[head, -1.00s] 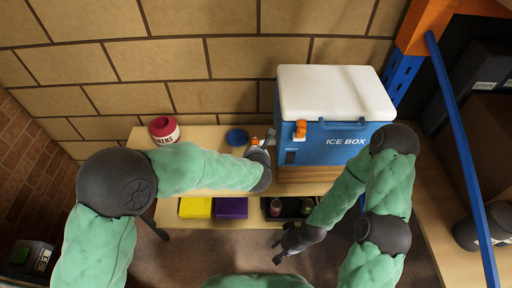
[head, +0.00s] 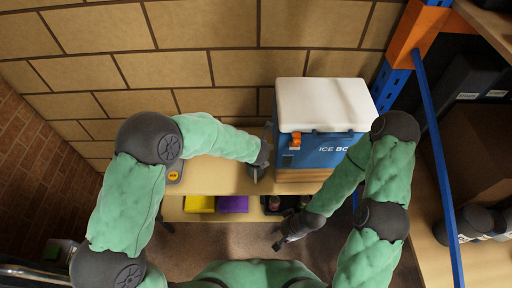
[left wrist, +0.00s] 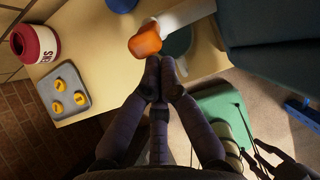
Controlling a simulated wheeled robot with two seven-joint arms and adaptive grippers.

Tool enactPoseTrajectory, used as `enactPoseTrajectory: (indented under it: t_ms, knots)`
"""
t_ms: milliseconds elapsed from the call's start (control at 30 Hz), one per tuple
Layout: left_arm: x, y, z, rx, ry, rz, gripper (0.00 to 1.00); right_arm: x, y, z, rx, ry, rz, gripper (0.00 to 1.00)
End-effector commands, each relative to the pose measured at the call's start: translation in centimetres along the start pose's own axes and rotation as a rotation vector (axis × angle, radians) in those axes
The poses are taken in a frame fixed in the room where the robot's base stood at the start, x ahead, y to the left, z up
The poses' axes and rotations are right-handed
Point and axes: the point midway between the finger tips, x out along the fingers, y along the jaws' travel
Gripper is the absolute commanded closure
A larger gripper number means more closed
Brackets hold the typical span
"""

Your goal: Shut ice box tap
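The blue ice box (head: 312,160) with a white lid stands on the wooden bench. Its orange tap (head: 295,140) is on the front, near the left side. In the left wrist view an orange piece (left wrist: 145,41) with a pale arm beside it lies just beyond the fingertips; I see no contact. My left gripper (head: 258,172) is left of and below the tap; its fingertips (left wrist: 160,62) are together, with nothing visible between them. My right gripper (head: 278,240) hangs low in front of the bench, its fingers apart and empty.
A grey tray (left wrist: 68,90) with yellow pieces and a red jar (left wrist: 35,45) are on the bench. A yellow bin (head: 200,204) and purple bin (head: 233,204) are on the shelf below. A blue post (head: 440,150) stands right of the ice box.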

Motion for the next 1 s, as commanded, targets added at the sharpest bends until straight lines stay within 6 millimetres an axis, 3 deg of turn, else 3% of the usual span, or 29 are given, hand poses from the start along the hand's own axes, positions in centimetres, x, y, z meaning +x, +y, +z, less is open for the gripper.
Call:
enactPoseTrajectory:
  t_ms: [400, 1000]
  knots:
    - [-0.4, 0.0, 1.3, 0.000, 0.025, 0.000, 1.00, -2.9, -1.0, 0.1, 0.000, 0.000, 0.000, 0.65]
    - [-0.9, 0.0, 2.2, 0.001, 0.024, 0.000, 1.00, -3.5, -1.3, 0.1, 0.000, 0.000, 0.000, 0.65]
